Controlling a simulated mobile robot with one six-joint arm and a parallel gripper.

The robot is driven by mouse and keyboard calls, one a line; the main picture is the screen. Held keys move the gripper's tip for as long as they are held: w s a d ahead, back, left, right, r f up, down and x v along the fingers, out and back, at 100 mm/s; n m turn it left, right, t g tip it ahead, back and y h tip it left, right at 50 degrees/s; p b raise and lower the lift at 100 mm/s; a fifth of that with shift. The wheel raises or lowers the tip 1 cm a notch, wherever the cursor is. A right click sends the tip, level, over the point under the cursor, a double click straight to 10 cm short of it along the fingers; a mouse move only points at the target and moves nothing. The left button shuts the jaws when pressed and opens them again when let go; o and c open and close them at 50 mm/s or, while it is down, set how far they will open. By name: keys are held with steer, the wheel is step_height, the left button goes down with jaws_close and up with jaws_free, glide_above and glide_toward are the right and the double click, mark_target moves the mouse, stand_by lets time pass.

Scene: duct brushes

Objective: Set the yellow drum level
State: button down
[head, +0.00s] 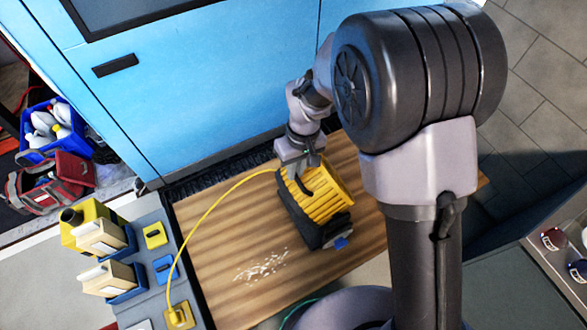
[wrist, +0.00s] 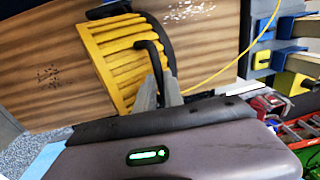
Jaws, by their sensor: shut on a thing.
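The yellow drum (head: 326,198) is a ribbed yellow body with a black part at its lower end and a black handle. It is at the table's far side in the head view and also shows in the wrist view (wrist: 112,62). My gripper (head: 300,168) is at the drum's upper left. In the wrist view its fingers (wrist: 158,86) are shut on the black handle (wrist: 152,52). The drum's ribs slant in both pictures. I cannot tell whether it is level or whether it touches the table, because its underside is hidden.
A yellow cable (head: 206,206) arcs from the drum to a yellow block (head: 180,316). White bits (head: 262,267) lie on the wooden table (head: 215,230). A blue cabinet (head: 200,85) rises behind. The table left of the drum is mostly clear.

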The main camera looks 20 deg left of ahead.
steer(key=w, duration=0.1)
steer(key=w+d+r+g+y, duration=0.1)
steer(key=w+d+g+p, duration=0.1)
steer(key=shift+d+r+y, duration=0.15)
steer(key=shift+r+y, duration=0.1)
steer(key=shift+y, duration=0.05)
steer(key=shift+w+d+r, duration=0.15)
steer(key=shift+w+d, duration=0.6)
steer(key=shift+w, duration=0.05)
steer(key=shift+w+d, duration=0.65)
steer(key=c, duration=1.5)
jaws_free()
steer(key=shift+w, duration=0.1)
steer(key=shift+o, duration=0.2)
